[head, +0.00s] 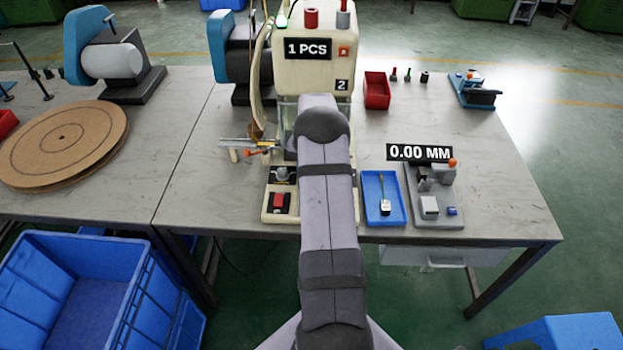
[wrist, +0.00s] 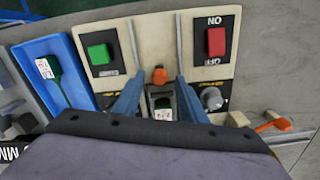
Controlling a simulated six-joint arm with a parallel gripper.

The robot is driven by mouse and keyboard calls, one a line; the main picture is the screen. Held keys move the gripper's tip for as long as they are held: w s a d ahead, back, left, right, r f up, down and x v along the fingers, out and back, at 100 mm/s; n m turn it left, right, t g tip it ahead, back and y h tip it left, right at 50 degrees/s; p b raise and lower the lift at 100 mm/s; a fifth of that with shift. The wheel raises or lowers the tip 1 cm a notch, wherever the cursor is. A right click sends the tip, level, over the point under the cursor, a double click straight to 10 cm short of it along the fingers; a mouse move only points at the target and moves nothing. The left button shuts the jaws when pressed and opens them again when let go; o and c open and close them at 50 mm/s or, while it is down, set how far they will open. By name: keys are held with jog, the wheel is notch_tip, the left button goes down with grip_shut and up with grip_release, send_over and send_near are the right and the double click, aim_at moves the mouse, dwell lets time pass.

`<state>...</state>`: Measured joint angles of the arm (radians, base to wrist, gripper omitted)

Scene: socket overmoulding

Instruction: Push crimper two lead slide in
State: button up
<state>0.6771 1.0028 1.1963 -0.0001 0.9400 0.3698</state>
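In the wrist view, an orange knob (wrist: 159,75) shows between the two blue fingers of my gripper (wrist: 160,88), at the middle of the crimper's pale base. I take it for the knob of crimper two's lead slide. A dark part with a small white label (wrist: 163,113) lies just behind it, between the fingers. The fingers stand apart, one on each side, with gaps; I cannot tell if either touches. In the head view, the crimper (head: 313,75) reads "1 PCS" and "2"; my arm hides its middle, the knob and my gripper.
The base carries a green button (wrist: 98,54), a red switch (wrist: 216,42) and a grey knob (wrist: 212,98). An orange lever (head: 258,152) sticks out left. A blue tray (head: 370,213) with a lead and a gauge reading 0.00 MM (head: 420,152) stand right.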

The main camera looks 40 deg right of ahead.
jog(key=shift+r+b, duration=1.1)
jog(key=shift+r, duration=2.5)
